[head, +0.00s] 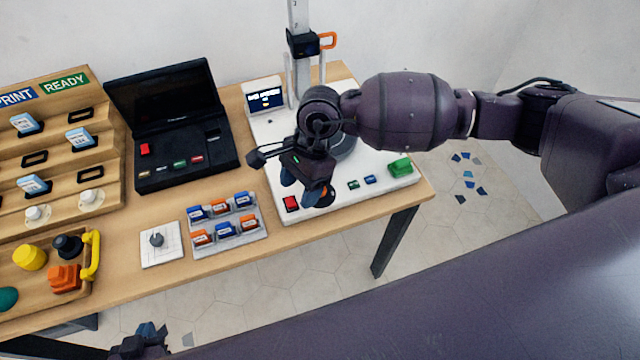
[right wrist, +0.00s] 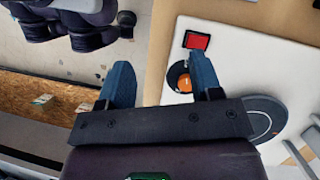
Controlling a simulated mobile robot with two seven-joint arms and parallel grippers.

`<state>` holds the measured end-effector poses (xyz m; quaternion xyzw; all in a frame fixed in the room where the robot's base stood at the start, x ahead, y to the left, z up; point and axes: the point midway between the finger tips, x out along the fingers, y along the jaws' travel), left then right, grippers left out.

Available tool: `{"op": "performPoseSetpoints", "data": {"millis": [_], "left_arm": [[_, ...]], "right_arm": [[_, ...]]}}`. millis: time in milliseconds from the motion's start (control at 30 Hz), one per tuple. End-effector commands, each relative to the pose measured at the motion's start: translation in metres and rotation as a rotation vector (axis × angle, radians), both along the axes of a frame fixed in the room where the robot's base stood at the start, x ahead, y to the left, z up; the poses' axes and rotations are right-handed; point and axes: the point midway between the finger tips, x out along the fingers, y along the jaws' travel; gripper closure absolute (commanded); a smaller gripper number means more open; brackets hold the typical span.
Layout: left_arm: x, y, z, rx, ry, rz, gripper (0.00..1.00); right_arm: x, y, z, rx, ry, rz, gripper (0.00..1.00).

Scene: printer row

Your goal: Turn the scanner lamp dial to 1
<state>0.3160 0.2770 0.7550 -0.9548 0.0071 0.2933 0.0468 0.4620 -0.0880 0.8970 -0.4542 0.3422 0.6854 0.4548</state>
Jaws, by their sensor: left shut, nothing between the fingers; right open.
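The white scanner (head: 347,196) stands at the right end of the table. Near its front edge is a round black dial with an orange part (head: 326,198), mostly hidden by my right gripper in the head view. In the right wrist view the dial (right wrist: 178,76) shows beside the right-hand finger, which covers part of it; its setting cannot be read. My right gripper (head: 301,187) is open and empty, fingers pointing down over the scanner's front; its two blue fingers also show in the right wrist view (right wrist: 160,70). My left gripper (head: 146,338) is shut and empty, low in front of the table.
A red button (head: 291,203) sits beside the dial, with small buttons and a green block (head: 400,166) to the right. A screen (head: 265,99) and a column rise at the back. Left are a cartridge tray (head: 228,246), a knob plate (head: 160,258) and a black case (head: 165,85).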

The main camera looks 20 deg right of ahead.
Motion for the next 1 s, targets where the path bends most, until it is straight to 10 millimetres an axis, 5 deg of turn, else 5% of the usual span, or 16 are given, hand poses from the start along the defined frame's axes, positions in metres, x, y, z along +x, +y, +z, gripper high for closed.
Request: {"op": "performPoseSetpoints", "data": {"millis": [200,367,1000], "left_arm": [[0.0,0.0,0.0,0.0,0.0,0.0,1.0],[0.0,0.0,-0.001,0.0,0.001,0.0,1.0],[-0.004,-0.001,-0.009,-0.001,0.013,0.001,1.0]], "right_arm": [[0.041,-0.049,0.012,-0.261,-0.173,0.122,0.41],[0.048,-0.058,0.011,-0.311,-0.201,0.143,0.41],[0.047,-0.057,-0.081,-0.307,-0.198,0.141,0.41]]}}
